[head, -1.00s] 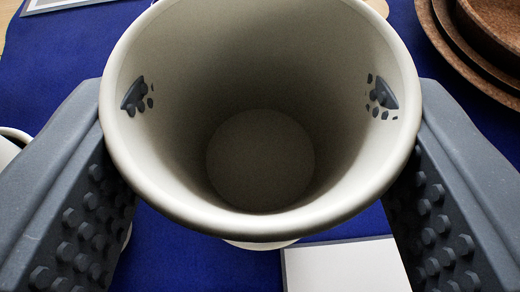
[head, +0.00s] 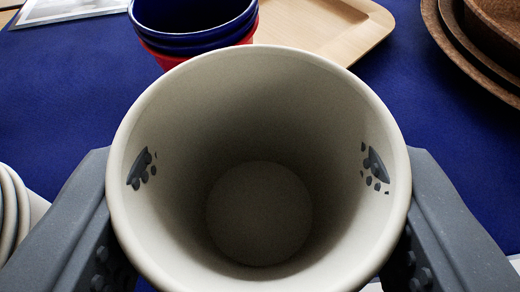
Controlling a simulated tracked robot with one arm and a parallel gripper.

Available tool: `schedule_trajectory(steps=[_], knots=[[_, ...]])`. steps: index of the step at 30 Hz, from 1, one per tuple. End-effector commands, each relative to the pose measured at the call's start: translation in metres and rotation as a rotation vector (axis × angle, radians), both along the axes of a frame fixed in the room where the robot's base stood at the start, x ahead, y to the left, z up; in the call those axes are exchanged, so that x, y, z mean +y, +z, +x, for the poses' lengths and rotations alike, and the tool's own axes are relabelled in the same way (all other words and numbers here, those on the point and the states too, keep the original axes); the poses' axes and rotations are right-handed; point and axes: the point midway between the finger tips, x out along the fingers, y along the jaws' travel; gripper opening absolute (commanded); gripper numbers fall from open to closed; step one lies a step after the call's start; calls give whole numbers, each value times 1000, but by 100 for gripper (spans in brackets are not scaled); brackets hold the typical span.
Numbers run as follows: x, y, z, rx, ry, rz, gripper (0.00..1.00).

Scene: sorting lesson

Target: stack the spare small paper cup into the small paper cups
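A white paper cup (head: 262,270) fills the middle of the head view, its open mouth facing the camera. My gripper (head: 259,175) is shut on it, with one grey finger on each side. Small dark bits of the fingers show through the inner wall on both sides. Several white nested rims (head: 8,222), which look like stacked paper cups, show at the left edge, cut off by the frame. They are apart from the held cup. What is directly beneath the held cup is hidden.
Nested blue cups (head: 196,43) with a red one (head: 205,58) stand behind the held cup. A pale wooden tray (head: 335,40) lies beside them. Brown nested dishes (head: 450,50) are at upper right. A white card (head: 70,8) lies at upper left. The blue cloth (head: 70,90) is clear at left.

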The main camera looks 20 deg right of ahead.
Motion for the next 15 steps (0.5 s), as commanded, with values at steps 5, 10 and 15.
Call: schedule_trajectory(steps=[5, 10, 15], knots=[[0, 1, 0, 0, 1, 0, 71], [1, 1, 0, 0, 1, 0, 71], [1, 12, 0, -2, 2, 0, 71]])
